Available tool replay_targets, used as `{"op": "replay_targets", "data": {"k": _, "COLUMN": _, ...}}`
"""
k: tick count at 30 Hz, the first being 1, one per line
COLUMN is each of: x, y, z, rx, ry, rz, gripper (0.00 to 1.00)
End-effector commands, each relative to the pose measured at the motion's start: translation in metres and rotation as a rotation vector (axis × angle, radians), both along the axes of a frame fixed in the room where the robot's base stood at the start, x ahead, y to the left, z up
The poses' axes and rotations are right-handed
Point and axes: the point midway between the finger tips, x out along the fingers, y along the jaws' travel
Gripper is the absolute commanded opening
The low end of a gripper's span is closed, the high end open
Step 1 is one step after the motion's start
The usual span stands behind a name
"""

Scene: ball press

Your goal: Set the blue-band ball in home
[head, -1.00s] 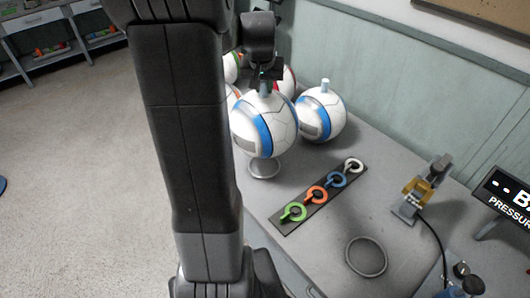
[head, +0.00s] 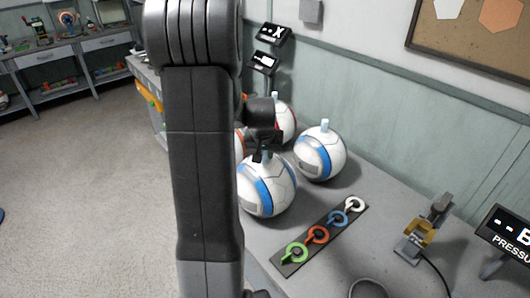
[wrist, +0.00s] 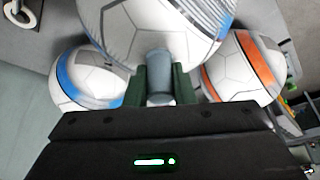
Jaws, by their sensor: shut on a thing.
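My gripper (head: 262,152) is shut on the stem (wrist: 160,92) at the top of a white ball with a blue band (head: 266,187). In the wrist view this ball (wrist: 150,28) fills the top middle, with the dark green fingers on both sides of its stem. The ball hangs upright low over the bench; its underside is hidden, so I cannot tell whether it touches anything. A second blue-band ball (head: 320,152) stands behind it to the right. No place marked as home can be made out.
An orange-band ball (wrist: 243,70) is close beside the held ball, and a red-marked ball (head: 283,120) stands behind. A dark strip with several coloured rings (head: 318,235) lies in front. A yellow-grey clamp device (head: 422,232) and a grey ring (head: 369,289) are to the right.

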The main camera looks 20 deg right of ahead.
Motion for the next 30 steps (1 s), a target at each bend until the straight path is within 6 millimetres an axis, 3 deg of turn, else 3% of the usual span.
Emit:
{"op": "replay_targets", "data": {"k": 4, "x": 0.000, "y": 0.000, "z": -0.005, "rx": -0.001, "ry": -0.002, "rz": 0.000, "gripper": 0.00}}
{"op": "replay_targets", "data": {"k": 5, "x": 0.000, "y": 0.000, "z": -0.004, "rx": 0.000, "ry": 0.000, "rz": 0.000, "gripper": 0.28}}
{"op": "replay_targets", "data": {"k": 7, "x": 0.000, "y": 0.000, "z": -0.004, "rx": 0.000, "ry": 0.000, "rz": 0.000, "gripper": 0.42}}
{"op": "replay_targets", "data": {"k": 8, "x": 0.000, "y": 0.000, "z": -0.004, "rx": 0.000, "ry": 0.000, "rz": 0.000, "gripper": 0.44}}
{"op": "replay_targets", "data": {"k": 21, "x": -0.001, "y": 0.001, "z": 0.006, "rx": -0.001, "ry": -0.002, "rz": 0.000, "gripper": 0.44}}
{"op": "replay_targets", "data": {"k": 30, "x": -0.019, "y": 0.009, "z": 0.053, "rx": -0.002, "ry": -0.005, "rz": -0.001, "gripper": 0.44}}
